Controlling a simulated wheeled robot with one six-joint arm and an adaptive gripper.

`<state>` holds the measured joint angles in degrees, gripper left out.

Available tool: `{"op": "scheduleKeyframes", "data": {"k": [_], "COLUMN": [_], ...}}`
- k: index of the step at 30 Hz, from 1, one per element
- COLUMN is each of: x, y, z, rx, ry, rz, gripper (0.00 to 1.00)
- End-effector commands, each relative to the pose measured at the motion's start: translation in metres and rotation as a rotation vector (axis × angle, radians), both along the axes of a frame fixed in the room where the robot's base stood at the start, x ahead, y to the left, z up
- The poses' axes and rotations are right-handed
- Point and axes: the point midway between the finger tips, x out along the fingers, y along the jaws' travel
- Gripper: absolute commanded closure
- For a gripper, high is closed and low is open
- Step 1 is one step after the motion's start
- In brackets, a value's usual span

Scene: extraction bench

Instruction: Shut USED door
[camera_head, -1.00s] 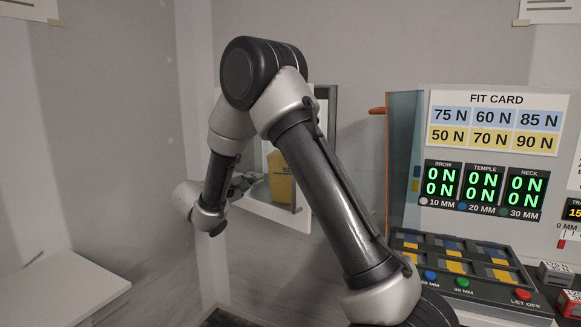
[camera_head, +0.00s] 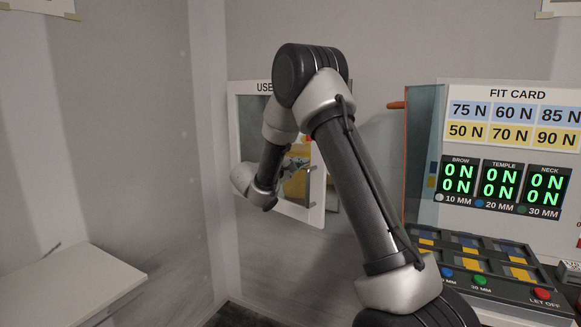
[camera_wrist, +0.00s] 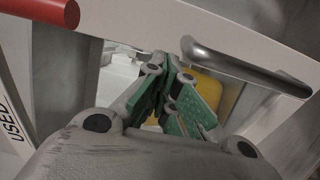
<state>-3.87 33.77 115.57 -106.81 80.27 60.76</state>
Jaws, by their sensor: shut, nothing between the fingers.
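The USED door (camera_head: 236,140) is a white frame around an opening, below the partly hidden label "USE". A metal bar handle (camera_head: 313,183) stands on its right side. My gripper (camera_head: 297,163) is shut and empty, in front of the opening and left of the handle. In the wrist view the fingers of my gripper (camera_wrist: 174,66) point at a white bar of the frame (camera_wrist: 140,28), with the handle (camera_wrist: 245,68) to their right. I cannot tell contact or how far the door stands open. My arm hides part of the door.
A yellow object (camera_head: 296,188) shows through the opening. The FIT CARD panel (camera_head: 517,96) and its button console (camera_head: 480,275) stand to the right. A white shelf (camera_head: 75,285) is at lower left. A red cylinder (camera_wrist: 45,10) shows at upper left in the wrist view.

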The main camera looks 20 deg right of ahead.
Motion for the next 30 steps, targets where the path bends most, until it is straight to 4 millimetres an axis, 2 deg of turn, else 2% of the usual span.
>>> {"op": "scheduleKeyframes", "data": {"k": [4,18,20,30], "x": [0.004,0.007,0.011,0.053], "y": [-0.011,-0.018,-0.027,-0.11], "z": [0.0,0.0,0.0,0.0], "rx": [0.0,0.0,0.002,0.0], "ry": [0.001,-0.001,-0.001,-0.002], "rz": [0.0,-0.001,-0.004,-0.004], "gripper": [1.0,1.0,1.0,1.0]}}
